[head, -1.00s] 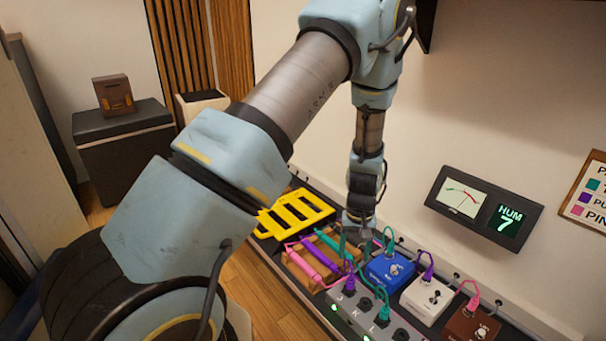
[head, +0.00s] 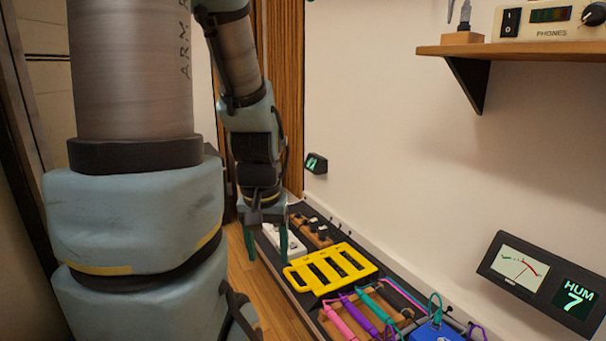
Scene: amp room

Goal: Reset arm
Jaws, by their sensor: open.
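My gripper (head: 266,240) is open and points down, with its two teal fingers spread apart. I see nothing between the fingers. It hangs at the left side of the pedal bench (head: 292,292), near a white block (head: 284,238) and left of and behind the yellow slotted tray (head: 332,270). My arm fills the left of the view and hides what is behind it.
Pink (head: 338,322), purple (head: 362,316) and teal (head: 382,306) plugs lie in a wooden rack beside a blue pedal (head: 436,332). The HUM meter (head: 540,280) reads 7. A shelf (head: 520,46) juts from the wall. Wood floor shows left of the bench.

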